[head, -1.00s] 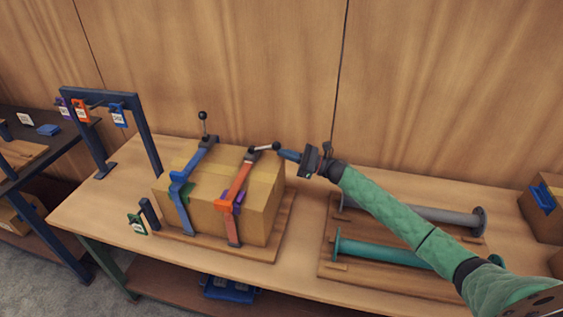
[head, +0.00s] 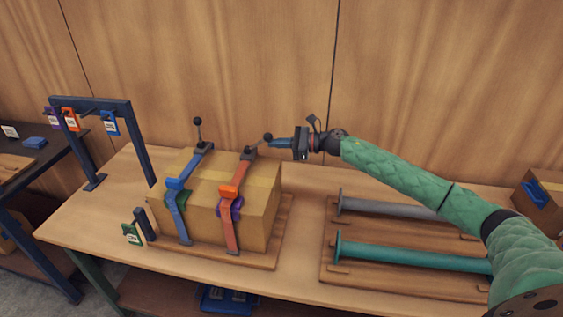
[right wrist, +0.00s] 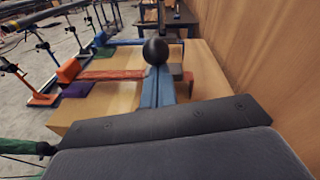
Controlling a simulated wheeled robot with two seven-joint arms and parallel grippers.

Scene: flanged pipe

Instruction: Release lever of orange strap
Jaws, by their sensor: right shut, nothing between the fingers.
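The orange strap (head: 229,222) runs over the right part of a cardboard box (head: 262,208). Its lever (head: 257,145) slants up and right from the buckle on the box's back top edge and ends in a black ball knob (head: 267,138). My right gripper (head: 275,142) is shut and empty, its tips at the knob from the right; contact is unclear. In the right wrist view, the blue fingers (right wrist: 157,90) are together just below the black knob (right wrist: 155,50), with the orange strap (right wrist: 112,75) behind. My left gripper is out of view.
A blue strap (head: 180,205) crosses the box's left part, its lever (head: 198,132) upright. A dark blue rack (head: 95,104) with hanging tags stands at the left. Grey and teal flanged pipes (head: 400,254) lie at the right. The wooden wall stands close behind.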

